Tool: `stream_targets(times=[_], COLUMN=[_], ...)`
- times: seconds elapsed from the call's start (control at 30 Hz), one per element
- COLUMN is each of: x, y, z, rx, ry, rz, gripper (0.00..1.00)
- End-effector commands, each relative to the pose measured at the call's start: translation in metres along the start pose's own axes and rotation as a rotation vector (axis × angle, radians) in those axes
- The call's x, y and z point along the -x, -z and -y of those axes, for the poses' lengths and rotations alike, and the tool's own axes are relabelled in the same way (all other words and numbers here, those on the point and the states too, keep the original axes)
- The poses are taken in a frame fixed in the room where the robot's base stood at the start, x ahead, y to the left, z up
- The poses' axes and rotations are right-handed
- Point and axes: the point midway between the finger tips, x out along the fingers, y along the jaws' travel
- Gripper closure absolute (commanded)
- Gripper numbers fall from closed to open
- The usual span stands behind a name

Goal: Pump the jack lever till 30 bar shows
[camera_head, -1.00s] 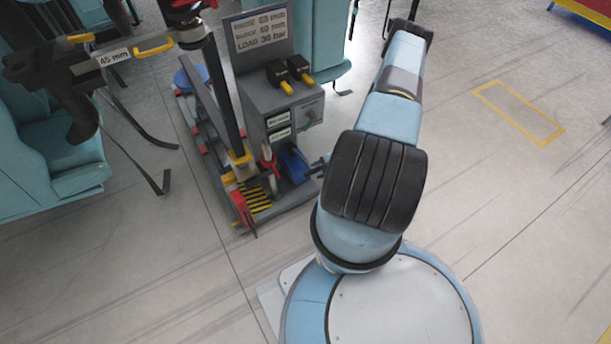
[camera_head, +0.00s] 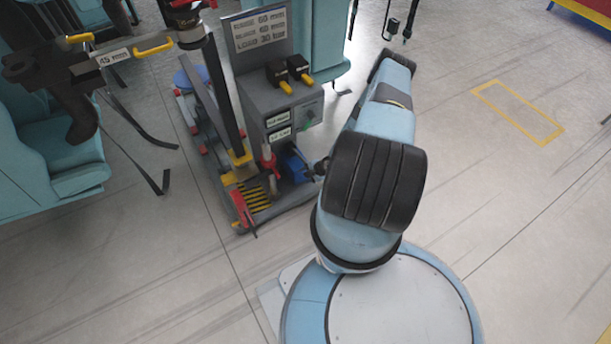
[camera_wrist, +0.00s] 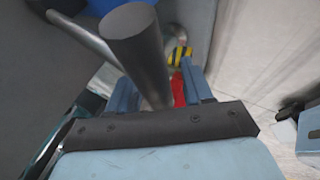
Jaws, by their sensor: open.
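A jack unit with a grey cabinet (camera_head: 257,98) stands left of my arm in the head view. Its sign (camera_head: 259,32) ends with "LOAD 30 bar"; I can make out no pressure reading. A dark round bar (camera_wrist: 143,55), which looks like the lever, rises towards the wrist camera. My gripper (camera_wrist: 160,78) is open, its blue fingers on either side of the bar's lower part; I cannot tell whether they touch it. A red part (camera_wrist: 178,90) shows beside the right finger, and a red part (camera_head: 268,162) stands on the jack in the head view.
A yellow-and-black striped plate (camera_head: 257,196) lies at the jack's front. Two black blocks with yellow handles (camera_head: 289,76) sit on the cabinet. A teal seat (camera_head: 60,150) stands at left, with dark straps on the floor. The floor (camera_head: 510,190) at right is clear.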

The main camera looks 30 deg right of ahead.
Motion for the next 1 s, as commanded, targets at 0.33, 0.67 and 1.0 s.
stream_targets(times=[0.33, 0.67, 1.0], x=[0.0004, 0.0007, 0.0031], y=[-0.0002, -0.0005, -0.0002], z=[0.0001, 0.0006, -0.0016], rx=[0.000, -0.001, -0.005], ry=[0.000, 0.001, 0.013], rz=[0.000, 0.000, 0.000], gripper=[0.75, 1.00, 1.00])
